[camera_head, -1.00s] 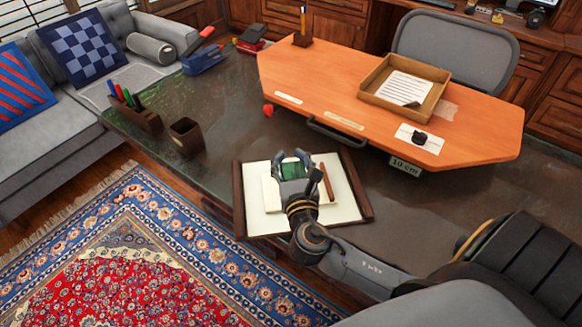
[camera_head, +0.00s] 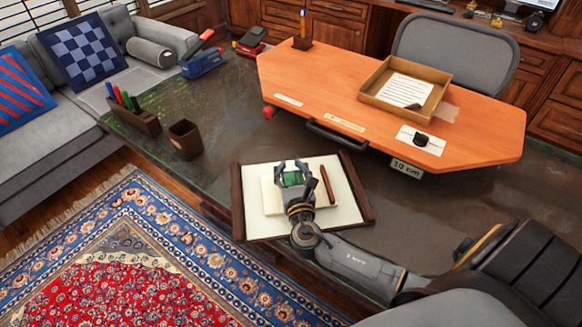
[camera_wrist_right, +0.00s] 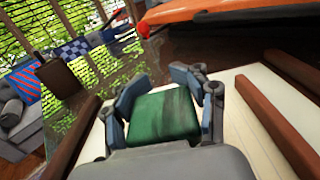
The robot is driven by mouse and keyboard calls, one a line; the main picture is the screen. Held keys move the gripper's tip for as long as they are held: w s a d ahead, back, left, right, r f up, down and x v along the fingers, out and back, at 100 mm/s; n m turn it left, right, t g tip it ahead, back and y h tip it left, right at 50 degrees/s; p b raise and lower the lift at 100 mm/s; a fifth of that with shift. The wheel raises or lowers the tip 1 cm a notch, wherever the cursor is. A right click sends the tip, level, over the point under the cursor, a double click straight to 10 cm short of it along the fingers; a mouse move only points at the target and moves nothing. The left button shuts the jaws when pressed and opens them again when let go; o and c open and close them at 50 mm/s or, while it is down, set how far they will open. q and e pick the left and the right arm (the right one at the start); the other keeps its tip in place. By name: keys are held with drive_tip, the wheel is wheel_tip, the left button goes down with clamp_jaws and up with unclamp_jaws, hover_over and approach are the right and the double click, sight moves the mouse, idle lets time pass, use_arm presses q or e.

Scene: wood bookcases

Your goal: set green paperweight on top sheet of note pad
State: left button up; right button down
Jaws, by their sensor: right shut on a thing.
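The green paperweight (camera_head: 292,179) is between the fingers of my right gripper (camera_head: 292,168), over the left part of the desk blotter. In the right wrist view the green block (camera_wrist_right: 165,117) shows between the two fingers of the gripper (camera_wrist_right: 168,85), which is shut on it. The pale note pad (camera_head: 269,197) lies on the blotter, partly hidden under my gripper. I cannot tell whether the paperweight touches the pad. My left gripper is not in view.
The dark-sided blotter (camera_head: 347,205) holds a brown pen-like stick (camera_head: 327,185) right of the gripper. A raised orange board (camera_head: 460,130) with a paper tray (camera_head: 432,100) stands behind. A brown cup (camera_head: 186,139) and pen holder (camera_head: 143,120) stand at left.

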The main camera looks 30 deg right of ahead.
drive_tip(key=shift+r, duration=0.1)
drive_tip(key=shift+c, duration=2)
unclamp_jaws()
drive_tip(key=shift+f, duration=0.2)
drive_tip(key=shift+r, duration=0.2)
drive_tip(key=b+v, duration=0.1)
drive_tip(key=v, duration=1.1)
drive_tip(key=shift+r, duration=0.1)
